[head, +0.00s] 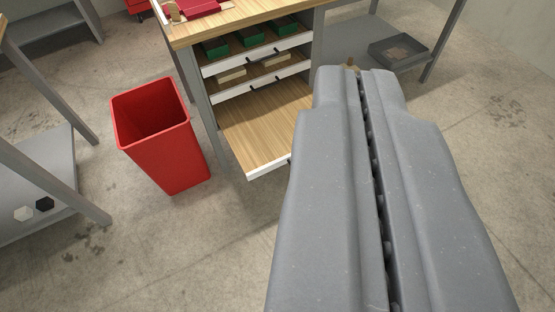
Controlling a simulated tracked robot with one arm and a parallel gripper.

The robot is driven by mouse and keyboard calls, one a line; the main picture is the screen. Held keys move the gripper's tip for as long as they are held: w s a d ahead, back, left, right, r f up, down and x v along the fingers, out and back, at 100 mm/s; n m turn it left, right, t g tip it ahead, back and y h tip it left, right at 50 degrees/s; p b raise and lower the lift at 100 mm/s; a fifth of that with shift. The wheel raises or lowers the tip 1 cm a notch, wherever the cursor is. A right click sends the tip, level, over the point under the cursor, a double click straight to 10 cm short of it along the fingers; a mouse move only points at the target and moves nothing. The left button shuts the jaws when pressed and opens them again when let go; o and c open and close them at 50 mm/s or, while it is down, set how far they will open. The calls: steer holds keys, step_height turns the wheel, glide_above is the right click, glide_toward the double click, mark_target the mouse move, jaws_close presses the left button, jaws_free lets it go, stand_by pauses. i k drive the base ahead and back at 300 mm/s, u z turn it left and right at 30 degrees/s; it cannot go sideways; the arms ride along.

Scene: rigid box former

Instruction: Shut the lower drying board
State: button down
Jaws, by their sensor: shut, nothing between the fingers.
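The lower drying board (262,122) is a bare wood panel with a white front edge, low under the workbench. It is drawn well out towards me, past the boards above it. A dark handle part shows at the right of its front edge. My gripper (356,73) is large and grey in the foreground, shut and empty, with only a narrow seam between its fingers. In the picture it covers the board's right front corner. I cannot tell whether it touches the board.
Two upper boards carry green boxes (248,38) and tan blocks (231,75). A red bin (165,140) stands left of the workbench (238,18). A grey table (40,180) is at the left edge. A dark tray (398,50) lies on a grey shelf behind right. Floor lies clear in front.

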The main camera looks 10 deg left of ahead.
mark_target(258, 127)
steer(key=u, duration=0.1)
steer(key=i, duration=1)
steer(key=z, duration=0.1)
